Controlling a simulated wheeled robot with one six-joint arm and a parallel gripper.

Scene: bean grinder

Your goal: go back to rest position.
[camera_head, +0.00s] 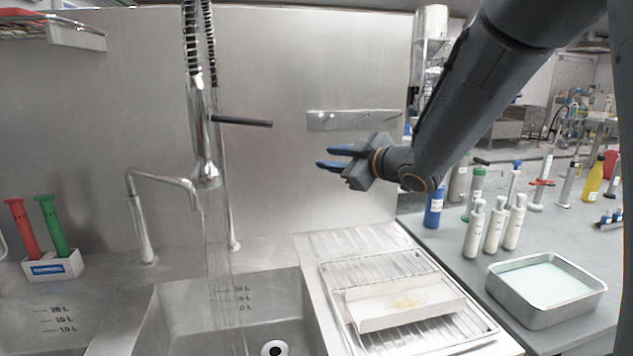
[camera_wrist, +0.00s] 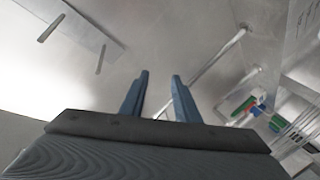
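My gripper (camera_head: 328,157) is held up in the air in front of the steel back wall, to the right of the tall sink tap. Its two blue fingers point left in the head view. In the wrist view my gripper (camera_wrist: 160,88) has its fingers apart with nothing between them, only the blurred steel wall and sink area behind. It touches nothing that I can see. My dark grey arm reaches in from the upper right.
A tall spring tap (camera_head: 204,120) runs water into the sink (camera_head: 225,300). A wire rack (camera_head: 400,268) holding a white tray (camera_head: 408,318) lies below my gripper. Right, a bench has several white bottles (camera_head: 493,228) and a metal tray (camera_head: 545,317). Red and green tools (camera_head: 52,226) stand left.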

